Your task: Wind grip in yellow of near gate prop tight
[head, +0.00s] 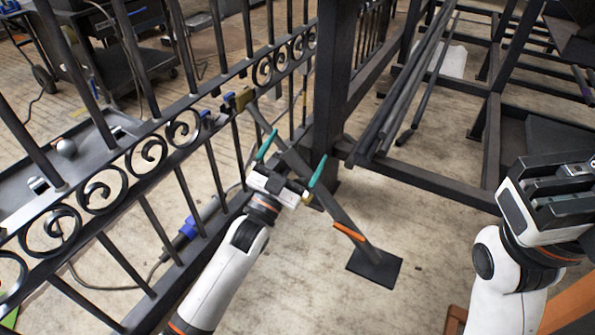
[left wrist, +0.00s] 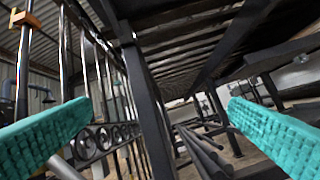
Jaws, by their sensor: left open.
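The near gate prop (head: 332,205) is a dark bar slanting from the gate rail down to a square foot plate (head: 374,267) on the floor. A yellow-brass clamp (head: 244,98) sits at its upper end on the rail. An orange lever (head: 348,231) lies along its lower part. A small yellowish piece (head: 308,198) shows beside my left gripper; I cannot tell what it belongs to. My left gripper (head: 296,147) is open, its teal fingers on either side of the prop in the picture. Its fingers also show in the left wrist view (left wrist: 158,105), with nothing between them. My right gripper (head: 565,195) is at the right; its jaw state is unclear.
The black scroll gate (head: 150,155) runs along the left, with a post (head: 332,95) at its end. Long dark bars (head: 410,85) lie on a rack at the back right. A cart (head: 125,55) stands behind the gate. Floor right of the foot plate is clear.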

